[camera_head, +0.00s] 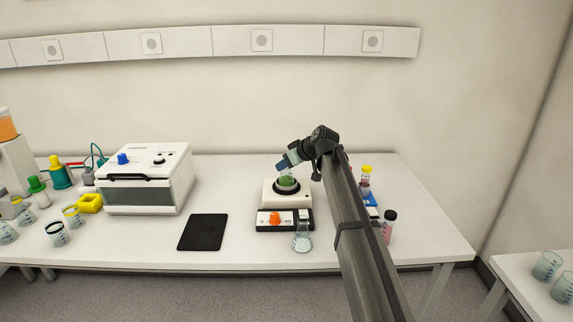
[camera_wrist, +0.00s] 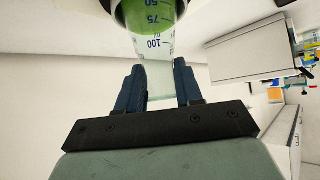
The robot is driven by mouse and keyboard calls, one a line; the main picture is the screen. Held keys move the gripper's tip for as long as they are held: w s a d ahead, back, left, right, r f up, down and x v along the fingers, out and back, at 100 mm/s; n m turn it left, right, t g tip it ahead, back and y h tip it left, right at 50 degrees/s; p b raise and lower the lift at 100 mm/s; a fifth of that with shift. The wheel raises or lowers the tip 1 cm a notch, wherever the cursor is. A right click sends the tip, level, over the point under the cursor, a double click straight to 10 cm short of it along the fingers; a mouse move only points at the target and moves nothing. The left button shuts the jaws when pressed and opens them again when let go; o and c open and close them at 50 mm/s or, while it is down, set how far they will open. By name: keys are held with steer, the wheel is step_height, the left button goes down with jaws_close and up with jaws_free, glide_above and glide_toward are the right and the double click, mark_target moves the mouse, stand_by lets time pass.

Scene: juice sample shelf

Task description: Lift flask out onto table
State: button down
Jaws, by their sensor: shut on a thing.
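The flask (camera_head: 287,181) holds green liquid and shows at the white heating device with a dark round opening (camera_head: 270,198). In the wrist view the flask (camera_wrist: 160,42) has blue volume marks, and its clear neck lies between the blue fingers of my gripper (camera_wrist: 160,85). My gripper (camera_head: 286,166) is shut on the neck from above. The flask's base is hidden by the dark rim (camera_wrist: 122,12), so I cannot tell how deep it sits. The white table (camera_head: 255,257) is below.
A pink bottle (camera_head: 388,226) and a yellow-capped vial (camera_head: 366,172) stand right of my arm.

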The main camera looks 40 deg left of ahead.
steer(key=shift+r, duration=0.95)
stand_by(0.9)
steer(key=shift+r, duration=0.65)
steer(key=shift+s+a+r, duration=0.1)
steer(key=shift+s+a, duration=0.05)
steer(key=shift+s, duration=0.05)
steer(key=s+d+n+g, duration=0.2)
steer(key=s+d, duration=0.4)
steer(key=s, duration=0.4)
steer(key=s+d+n+g, duration=0.2)
steer(key=s+d+n, duration=0.1)
steer(key=s+d, duration=0.5)
steer(key=shift+m+h, duration=0.3)
steer(key=shift+h, duration=0.1)
steer(key=shift+s+a+f, duration=0.15)
steer(key=shift+a+f, duration=0.05)
steer(key=shift+f, duration=1.45)
steer(key=shift+s+a+f, duration=0.2)
steer(key=shift+a+f, duration=0.05)
steer(key=shift+f, duration=1.4)
steer(key=shift+s+a+f, duration=0.15)
steer(key=shift+a+f, duration=0.05)
steer(key=shift+f, duration=1.45)
steer(key=shift+f, duration=0.15)
